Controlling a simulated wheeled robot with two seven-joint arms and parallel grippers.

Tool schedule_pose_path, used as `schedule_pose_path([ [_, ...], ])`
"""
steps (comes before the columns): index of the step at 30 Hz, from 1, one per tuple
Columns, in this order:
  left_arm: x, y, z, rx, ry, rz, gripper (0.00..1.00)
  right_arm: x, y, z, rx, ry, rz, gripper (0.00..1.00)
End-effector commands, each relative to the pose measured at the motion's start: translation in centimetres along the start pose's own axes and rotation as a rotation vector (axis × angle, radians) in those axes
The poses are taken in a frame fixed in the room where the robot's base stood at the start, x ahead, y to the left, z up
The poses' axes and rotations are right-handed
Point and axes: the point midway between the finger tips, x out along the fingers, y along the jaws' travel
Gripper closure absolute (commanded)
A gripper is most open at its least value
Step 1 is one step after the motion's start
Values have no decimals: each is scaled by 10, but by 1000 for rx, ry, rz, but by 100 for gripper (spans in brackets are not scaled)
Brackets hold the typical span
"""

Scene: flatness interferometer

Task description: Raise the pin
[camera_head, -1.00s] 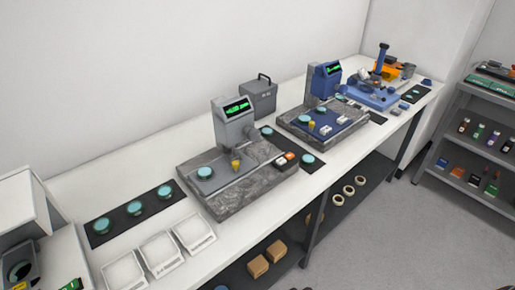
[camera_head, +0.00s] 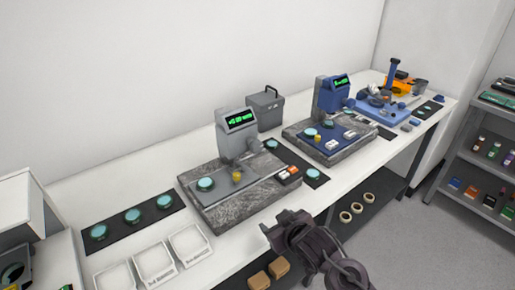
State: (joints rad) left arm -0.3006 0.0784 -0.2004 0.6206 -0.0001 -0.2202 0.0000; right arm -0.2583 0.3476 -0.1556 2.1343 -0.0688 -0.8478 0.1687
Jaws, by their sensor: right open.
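A grey instrument with a green-lit display (camera_head: 239,120) stands on a speckled stone base (camera_head: 235,208) on the bench. A small yellow pin-like knob (camera_head: 237,177) stands on its grey plate, beside a teal disc (camera_head: 205,184). A similar blue instrument (camera_head: 332,92) stands farther back, with its own small yellow piece (camera_head: 328,125). My right gripper (camera_head: 276,228) is dark and reaches in from the bottom, near the bench's front edge, in front of the grey instrument's base. It is open and apart from the knob. My left gripper is out of view.
White and orange buttons (camera_head: 288,174) sit at the base's right end. A black mat (camera_head: 115,236) with teal discs and white trays (camera_head: 153,260) lie at the left. A grey box (camera_head: 265,108) stands behind. A shelf rack (camera_head: 490,150) stands at the far right.

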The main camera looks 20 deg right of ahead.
Motion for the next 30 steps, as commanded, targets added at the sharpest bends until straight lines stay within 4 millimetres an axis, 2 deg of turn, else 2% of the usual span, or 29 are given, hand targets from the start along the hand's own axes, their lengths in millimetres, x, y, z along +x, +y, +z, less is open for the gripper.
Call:
schedule_pose_path([
  [9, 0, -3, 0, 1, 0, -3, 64, 38, 37, -74, -71, 335, -24, 41],
  [15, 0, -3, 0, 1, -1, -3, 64, 46, 67, -124, -118, 561, -72, 41],
  [22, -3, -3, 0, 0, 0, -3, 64, 50, 75, -144, -129, 634, -95, 41],
  [30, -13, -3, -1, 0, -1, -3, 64, 82, 70, -169, -128, 633, -95, 41],
])
